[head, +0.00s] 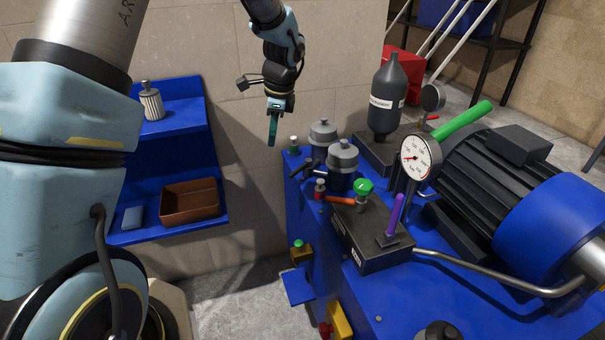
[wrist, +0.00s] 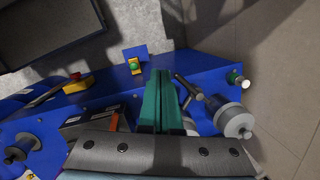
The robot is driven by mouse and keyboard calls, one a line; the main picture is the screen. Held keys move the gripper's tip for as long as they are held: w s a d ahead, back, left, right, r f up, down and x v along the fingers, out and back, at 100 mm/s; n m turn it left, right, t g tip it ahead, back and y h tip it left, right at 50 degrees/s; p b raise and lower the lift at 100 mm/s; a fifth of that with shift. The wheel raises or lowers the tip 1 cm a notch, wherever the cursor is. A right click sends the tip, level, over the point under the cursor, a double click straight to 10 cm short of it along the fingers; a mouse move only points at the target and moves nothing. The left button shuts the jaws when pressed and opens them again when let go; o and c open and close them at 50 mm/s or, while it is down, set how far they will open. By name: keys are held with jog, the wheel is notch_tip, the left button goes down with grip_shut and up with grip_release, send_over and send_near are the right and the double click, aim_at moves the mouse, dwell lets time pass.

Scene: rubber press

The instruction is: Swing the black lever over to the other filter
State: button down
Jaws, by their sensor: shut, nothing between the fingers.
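My gripper (head: 272,138) hangs in the air beyond the back left corner of the blue press table, its teal fingers pointing down and pressed together, empty. In the wrist view the shut fingers (wrist: 161,80) point over the table edge. Two grey-capped dark filters stand at that corner: the farther filter (head: 322,132) and the nearer filter (head: 343,160). The black lever (head: 301,167) sticks out at their left, below my gripper and apart from it. In the wrist view the black lever (wrist: 187,86) lies just right of the fingers. One filter (wrist: 233,121) shows there; the fingers partly hide the other.
A small green-topped post (head: 293,143) stands at the table corner. A blue wall shelf (head: 175,116) is at the left.

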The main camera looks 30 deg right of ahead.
aim_at(300, 169)
jog(key=s+d+f+m, duration=0.1)
jog(key=d+f+m, duration=0.1)
jog(key=d, duration=0.4)
jog(key=s+d+f+m+t+b, duration=0.1)
jog(key=d+f+m, duration=0.2)
jog(key=d+m, duration=0.2)
jog(key=d, duration=0.2)
jog(key=shift+s+d+f+m, duration=0.25)
jog(key=shift+s+d+m, duration=0.05)
jog(key=shift+s, duration=0.05)
jog(key=shift+f, duration=0.1)
jog(key=p+x, duration=0.3)
jog(key=x, duration=0.7)
jog(key=shift+a, duration=0.15)
jog(key=shift+w+a+p, duration=0.3)
jog(key=shift+w+p, duration=0.05)
jog(key=shift+w, duration=0.25)
jog(key=shift+w+a+p, duration=0.35)
jog(key=shift+w, duration=0.25)
jog(key=shift+w+a+f, duration=0.25)
jog(key=shift+w+f, duration=0.05)
jog(key=shift+w, duration=0.25)
